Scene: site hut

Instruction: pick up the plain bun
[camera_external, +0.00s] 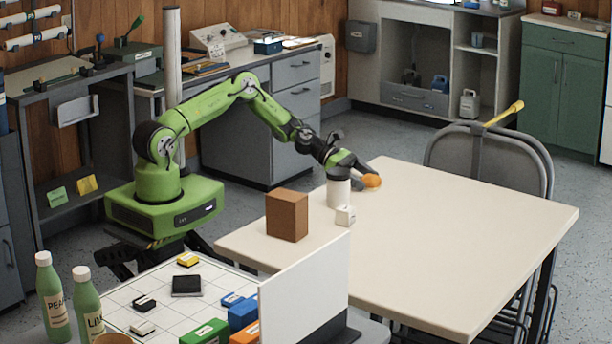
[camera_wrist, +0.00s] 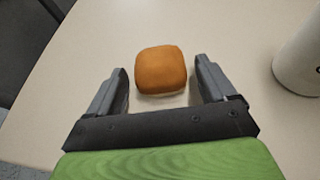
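The plain bun (camera_wrist: 161,69) is a rounded, orange-brown block in the wrist view, resting on the cream table (camera_wrist: 235,40). In the external view the bun (camera_external: 372,181) shows at the tip of my arm, near the table's far left edge. My gripper (camera_wrist: 163,88) is open, with one finger to the left and one to the right of the bun's near part. A gap shows between the bun and each finger. Whether the fingers are down at table height is hard to tell.
A white cylinder (camera_external: 338,191) stands close to my gripper; it also shows at the right of the wrist view (camera_wrist: 299,62). A small white cube (camera_external: 345,215) and a brown box (camera_external: 287,216) stand nearer. The table's right part is clear. A folding chair (camera_external: 490,158) stands behind.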

